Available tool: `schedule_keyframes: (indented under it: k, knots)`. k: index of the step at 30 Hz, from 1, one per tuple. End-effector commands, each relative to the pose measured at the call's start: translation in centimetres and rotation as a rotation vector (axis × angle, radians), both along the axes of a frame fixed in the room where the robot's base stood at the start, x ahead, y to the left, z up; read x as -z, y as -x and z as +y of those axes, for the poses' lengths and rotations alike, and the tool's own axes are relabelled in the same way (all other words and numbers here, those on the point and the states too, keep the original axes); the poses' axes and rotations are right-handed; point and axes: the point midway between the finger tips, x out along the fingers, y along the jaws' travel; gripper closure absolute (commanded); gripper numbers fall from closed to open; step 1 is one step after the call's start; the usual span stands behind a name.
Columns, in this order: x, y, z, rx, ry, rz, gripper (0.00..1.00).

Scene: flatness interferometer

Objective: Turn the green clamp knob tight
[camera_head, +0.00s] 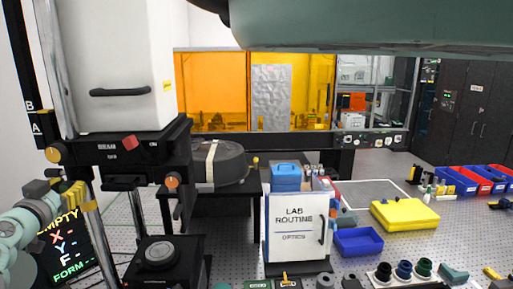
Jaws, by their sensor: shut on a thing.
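My gripper (46,188) is at the left edge, beside the yellow clamp (78,195) on the metal post of the tall instrument. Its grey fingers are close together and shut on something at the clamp. My arm comes in from the lower left behind it. I cannot see the green clamp knob clearly; the fingers appear to cover it. How far it is turned cannot be told from this view.
The white instrument housing (108,60) stands above the gripper. A dark screen (65,245) with coloured letters is just below it. A white LAB ROUTINE binder (294,225), blue bin (358,241) and yellow case (405,215) stand on the perforated table to the right.

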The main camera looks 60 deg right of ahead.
Motion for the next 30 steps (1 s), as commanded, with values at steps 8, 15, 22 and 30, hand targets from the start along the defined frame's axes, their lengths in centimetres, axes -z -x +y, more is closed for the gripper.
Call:
schedule_keyframes:
  k: [8,15,22,30]
  knots:
    - [0.05,-0.02,0.07,-0.001,0.003,0.002,1.00]
    - [0.47,-0.02,0.13,-0.002,0.039,0.047,1.00]
    - [0.65,-0.04,0.21,-0.002,0.139,0.167,1.00]
    - [0.07,-0.06,0.21,-0.002,0.295,0.366,1.00]
